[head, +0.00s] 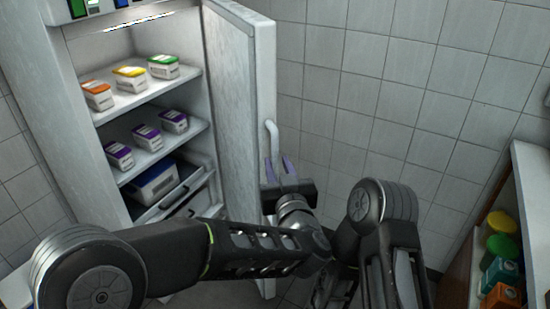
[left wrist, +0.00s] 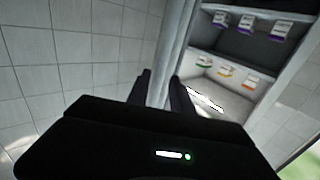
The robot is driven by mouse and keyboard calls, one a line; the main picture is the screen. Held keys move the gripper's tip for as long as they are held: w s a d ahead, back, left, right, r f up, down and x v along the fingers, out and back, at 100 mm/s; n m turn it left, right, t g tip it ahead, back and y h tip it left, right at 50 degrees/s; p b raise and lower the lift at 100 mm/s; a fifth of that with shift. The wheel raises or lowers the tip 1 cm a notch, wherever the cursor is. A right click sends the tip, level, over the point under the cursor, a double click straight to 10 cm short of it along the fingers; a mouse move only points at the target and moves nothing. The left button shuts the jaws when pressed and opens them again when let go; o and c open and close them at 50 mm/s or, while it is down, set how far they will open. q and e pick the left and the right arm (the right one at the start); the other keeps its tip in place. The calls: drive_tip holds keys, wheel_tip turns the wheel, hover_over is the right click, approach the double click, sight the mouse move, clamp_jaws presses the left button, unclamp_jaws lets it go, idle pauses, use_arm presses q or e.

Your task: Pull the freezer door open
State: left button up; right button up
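The freezer door (head: 240,110) stands wide open on the right side of the white freezer (head: 75,110), with the shelves exposed. Its pale vertical handle (head: 271,135) is on the door's outer side. My left gripper (head: 279,168) is at the handle's lower end, its two fingers apart. In the left wrist view the fingers of my left gripper (left wrist: 161,88) stand on either side of a pale strip of the door (left wrist: 174,50), with a gap between them. Whether they touch the handle is not clear. My right gripper is not in view.
The shelves hold cartons with orange, yellow and green lids (head: 130,79) and purple-marked ones (head: 147,137). A blue-and-white box (head: 154,181) sits lower down. A tiled wall (head: 370,90) is behind the door. A shelf unit (head: 530,185) with coloured containers (head: 500,247) is at right.

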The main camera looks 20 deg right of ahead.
use_arm(q)
drive_tip(key=shift+s+a, duration=0.2)
drive_tip(key=shift+s, duration=1.4)
